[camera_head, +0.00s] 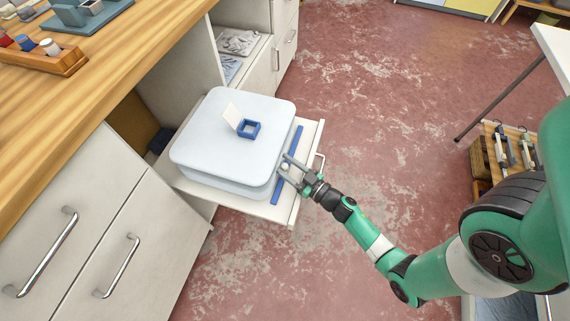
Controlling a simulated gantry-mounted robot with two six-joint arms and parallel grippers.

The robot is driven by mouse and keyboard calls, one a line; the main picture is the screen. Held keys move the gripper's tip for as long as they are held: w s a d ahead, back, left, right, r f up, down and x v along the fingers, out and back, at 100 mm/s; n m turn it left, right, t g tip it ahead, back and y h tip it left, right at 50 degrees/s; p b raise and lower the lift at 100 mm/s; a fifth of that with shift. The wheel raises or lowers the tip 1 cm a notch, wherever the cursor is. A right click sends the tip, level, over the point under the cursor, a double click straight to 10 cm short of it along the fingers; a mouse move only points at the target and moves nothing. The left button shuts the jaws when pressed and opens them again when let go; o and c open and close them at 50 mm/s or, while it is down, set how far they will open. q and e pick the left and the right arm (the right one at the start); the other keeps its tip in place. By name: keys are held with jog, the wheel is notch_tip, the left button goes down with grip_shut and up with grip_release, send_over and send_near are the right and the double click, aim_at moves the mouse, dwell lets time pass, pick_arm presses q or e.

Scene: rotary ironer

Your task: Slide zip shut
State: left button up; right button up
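A pale blue-white, rounded, box-like case (228,135) lies on a white pull-out shelf (308,140). A blue strip (294,148) runs along the case's right side on the shelf, and my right gripper covers its middle. A small pale knob (284,166) shows between the fingers; I cannot tell whether it is the zip's slider. My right gripper (284,168) reaches in from the right, fingers spread either side of the knob with gaps showing. A blue square frame (248,129) with a white flap (233,116) sits on top of the case. My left gripper is out of view.
A wooden worktop (90,75) with a tray of coloured pegs (40,58) is at the upper left. Cabinet fronts with metal handles (118,266) stand below it. A handle (320,161) sits on the shelf's right edge. Red floor (390,90) is open to the right.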

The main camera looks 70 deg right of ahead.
jog(key=shift+s, duration=0.15)
jog(key=shift+s+a+r, duration=0.1)
jog(key=shift+s, duration=0.2)
jog(key=p+v, duration=0.4)
jog(key=v, duration=0.6)
jog(key=shift+s+a, duration=0.3)
jog(key=shift+a, duration=0.05)
